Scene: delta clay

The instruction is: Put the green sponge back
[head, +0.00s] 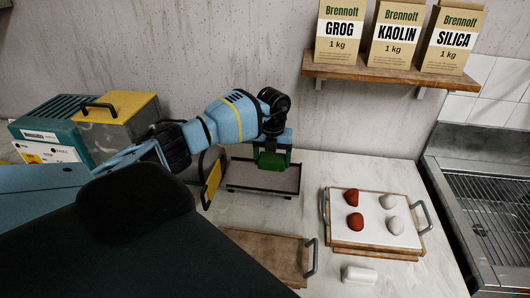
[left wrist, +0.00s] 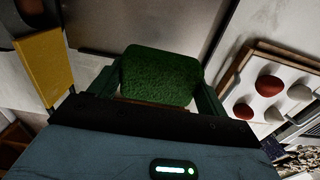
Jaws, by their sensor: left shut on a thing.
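The green sponge (head: 271,160) is held between the fingers of my left gripper (head: 272,150), over the far part of a shallow grey tray (head: 262,181) with a dark rim. In the left wrist view the sponge (left wrist: 161,76) fills the space between the two fingers (left wrist: 155,95). My left gripper is shut on it. I cannot tell whether the sponge touches the tray floor. My right gripper is not in view.
A yellow-sided thing (head: 213,182) stands close left of the tray. A wooden board (head: 265,252) with a handle is in front. A white-topped tray (head: 374,236) with red and pale lumps is right. A shelf (head: 390,77) with three bags hangs above.

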